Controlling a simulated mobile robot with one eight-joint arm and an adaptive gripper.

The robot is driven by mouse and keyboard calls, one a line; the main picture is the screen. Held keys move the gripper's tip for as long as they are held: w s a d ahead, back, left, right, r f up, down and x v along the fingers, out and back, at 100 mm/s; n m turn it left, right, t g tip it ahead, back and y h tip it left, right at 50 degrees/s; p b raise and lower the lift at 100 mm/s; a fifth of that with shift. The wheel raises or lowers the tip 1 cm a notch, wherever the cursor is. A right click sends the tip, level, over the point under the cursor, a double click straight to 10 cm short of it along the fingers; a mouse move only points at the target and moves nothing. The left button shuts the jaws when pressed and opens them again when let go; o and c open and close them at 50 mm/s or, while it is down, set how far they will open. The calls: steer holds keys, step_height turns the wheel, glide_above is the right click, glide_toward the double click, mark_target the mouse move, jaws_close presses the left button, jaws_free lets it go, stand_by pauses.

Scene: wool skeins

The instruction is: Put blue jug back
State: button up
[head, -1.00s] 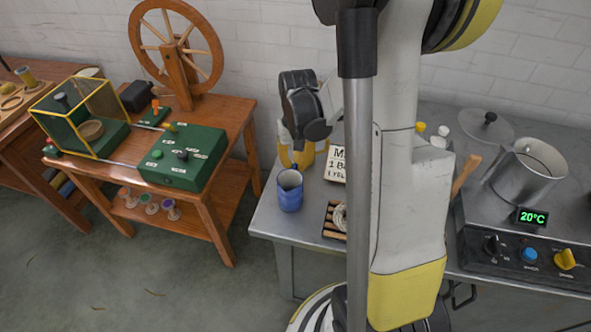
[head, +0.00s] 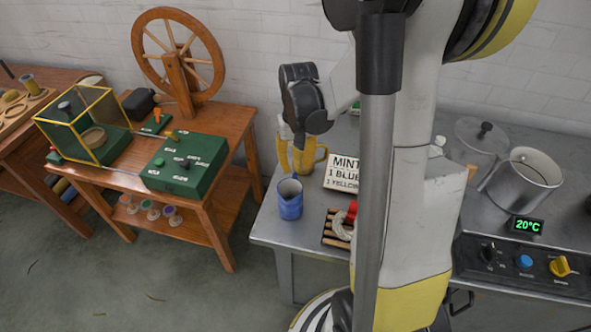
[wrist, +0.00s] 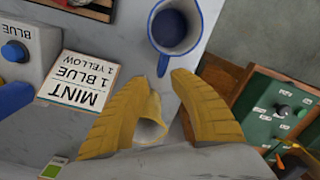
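The blue jug (head: 290,201) stands upright on the metal bench near its left front corner. It also shows in the wrist view (wrist: 173,27) at the top, seen from above with its dark blue inside. My gripper (head: 284,151) is above the bench's left end, behind the blue jug. In the wrist view its two yellow fingers (wrist: 163,80) are apart with nothing held between them, and the blue jug is beyond the tips. A yellow jug (head: 308,158) stands beside the gripper; in the wrist view (wrist: 150,128) it is partly hidden by a finger.
A recipe card (head: 343,174) reading MINT, 1 BLUE, 1 YELLOW lies right of the jugs. A wooden rack (head: 335,235) with a pale skein is in front. A pot (head: 525,182) stands at the right. A gap separates the bench from the wooden table (head: 240,120).

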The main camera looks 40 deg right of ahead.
step_height(320, 180, up, 7)
steer(key=p, duration=0.2)
steer(key=s+a+r+n+t, duration=0.2)
steer(key=s+a+r+t, duration=0.1)
steer(key=a, duration=0.5)
steer(key=s+a+r+n+t, duration=0.2)
steer(key=s+a+r+t, duration=0.2)
steer(key=a+r, duration=0.3)
steer(key=shift+s+a+r+n, duration=0.15)
steer(key=shift+s+a+n, duration=0.35)
steer(key=shift+a, duration=0.55)
